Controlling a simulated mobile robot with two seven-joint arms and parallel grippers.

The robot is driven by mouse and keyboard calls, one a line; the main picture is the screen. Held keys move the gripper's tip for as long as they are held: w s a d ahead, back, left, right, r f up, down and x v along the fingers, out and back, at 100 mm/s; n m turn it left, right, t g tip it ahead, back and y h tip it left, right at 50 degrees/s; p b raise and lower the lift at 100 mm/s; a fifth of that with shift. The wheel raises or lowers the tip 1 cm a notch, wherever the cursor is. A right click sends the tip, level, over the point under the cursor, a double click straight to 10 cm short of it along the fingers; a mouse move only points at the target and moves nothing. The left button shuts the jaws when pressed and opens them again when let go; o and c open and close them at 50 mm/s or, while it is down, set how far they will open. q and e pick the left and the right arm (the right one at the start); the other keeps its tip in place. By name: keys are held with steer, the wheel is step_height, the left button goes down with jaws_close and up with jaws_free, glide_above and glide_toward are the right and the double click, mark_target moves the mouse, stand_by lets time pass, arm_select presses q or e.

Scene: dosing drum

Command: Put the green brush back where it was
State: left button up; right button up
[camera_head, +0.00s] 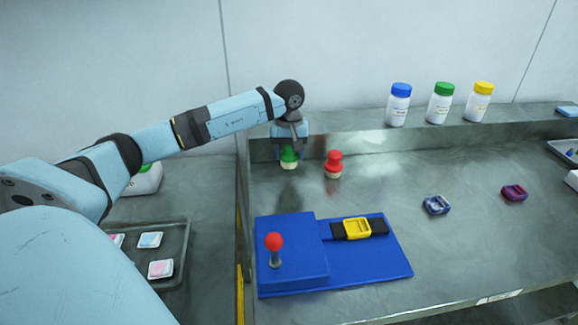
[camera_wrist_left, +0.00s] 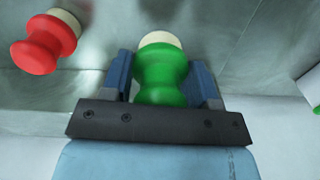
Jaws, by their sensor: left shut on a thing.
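The green brush (camera_head: 289,157) has a green knobbed handle and a pale bristle end. It is upright at the left back of the steel bench, left of the red brush (camera_head: 333,164). My left gripper (camera_head: 289,147) is above it and shut on its handle. In the left wrist view the green brush (camera_wrist_left: 160,72) sits between the two blue fingers of the left gripper (camera_wrist_left: 163,85). The red brush (camera_wrist_left: 45,42) stands apart from it there. I cannot tell whether the bristles touch the bench. My right gripper is not in view.
A blue base (camera_head: 340,272) with a red-knobbed lever (camera_head: 274,243) and a yellow buckle (camera_head: 357,229) lies in front. Bottles with blue (camera_head: 398,105), green (camera_head: 440,103) and yellow (camera_head: 478,102) caps stand on the back ledge. The bench between the brushes and the blue base is clear.

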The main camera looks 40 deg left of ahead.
mark_target(289, 166)
arm_select(q)
steer(key=shift+f, duration=2.3)
steer(key=shift+f, duration=0.2)
steer(key=o, duration=0.9)
step_height(289, 166, up, 12)
steer(key=shift+r, duration=0.25)
